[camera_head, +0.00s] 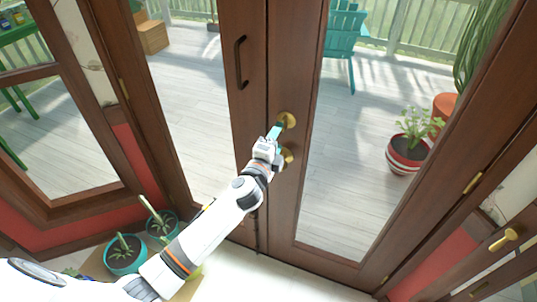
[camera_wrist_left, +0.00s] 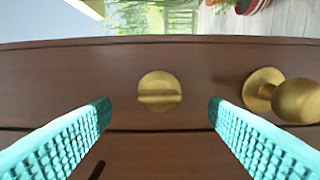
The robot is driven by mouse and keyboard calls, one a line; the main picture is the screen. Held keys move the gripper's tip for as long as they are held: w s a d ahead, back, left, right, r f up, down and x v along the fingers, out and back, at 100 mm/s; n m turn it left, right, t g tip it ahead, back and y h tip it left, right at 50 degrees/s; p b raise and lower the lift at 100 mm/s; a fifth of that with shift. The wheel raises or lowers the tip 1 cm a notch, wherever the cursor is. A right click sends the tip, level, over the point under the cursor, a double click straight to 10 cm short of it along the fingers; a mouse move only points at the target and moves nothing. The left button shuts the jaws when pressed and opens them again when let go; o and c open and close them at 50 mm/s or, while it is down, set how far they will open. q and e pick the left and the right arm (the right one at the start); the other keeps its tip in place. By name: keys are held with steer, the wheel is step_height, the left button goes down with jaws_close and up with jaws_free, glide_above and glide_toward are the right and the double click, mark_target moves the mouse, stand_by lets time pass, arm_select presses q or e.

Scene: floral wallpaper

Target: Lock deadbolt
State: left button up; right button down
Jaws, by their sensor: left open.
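The deadbolt (camera_wrist_left: 159,91) is a round brass plate with a thumb-turn bar that lies level across the left wrist view. In the head view the brass deadbolt (camera_head: 288,119) sits on the brown door (camera_head: 294,205), just past my gripper tip. My left gripper (camera_head: 274,132) is in front of it. In the left wrist view its teal ridged fingers (camera_wrist_left: 160,112) are spread wide on either side of the deadbolt, apart from it and holding nothing. A brass door knob (camera_wrist_left: 290,97) sits to the right there, and is partly hidden behind my gripper in the head view. My right gripper is not in view.
A dark pull handle (camera_head: 240,63) is on the left door panel. Teal plant pots (camera_head: 124,257) stand at the lower left, near my left arm. Another brass handle (camera_head: 504,240) is at the far right. A deck with a teal chair (camera_head: 344,48) shows through the glass.

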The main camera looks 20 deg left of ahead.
arm_select(q)
steer(key=s+b, duration=0.1)
steer(key=s, duration=0.5)
steer(key=shift+s, duration=0.4)
steer(key=shift+a, duration=0.1)
steer(key=s+a+f+n+g, duration=0.1)
steer(key=s+f+n+g, duration=0.2)
steer(key=f, duration=0.8)
steer(key=s+a+f+n+g+y, duration=0.1)
steer(key=s+a+f+n+g, duration=0.2)
steer(key=f, duration=0.9)
steer(key=s+f+n+g, duration=0.15)
steer(key=s+f, duration=0.35)
steer(key=f, duration=0.6)
steer(key=s+f+n+g, duration=0.3)
steer(key=s+f, duration=0.4)
steer(key=s, duration=0.5)
steer(key=s+f+n+g, duration=0.2)
steer(key=s+f, duration=0.5)
steer(key=s, duration=0.5)
steer(key=s+f+n+g, duration=0.3)
steer(key=s+f, duration=0.4)
steer(key=s, duration=0.6)
steer(key=shift+d+n+g+b, duration=0.15)
steer(key=shift+n+g+b, duration=0.25)
steer(key=shift+g, duration=0.35)
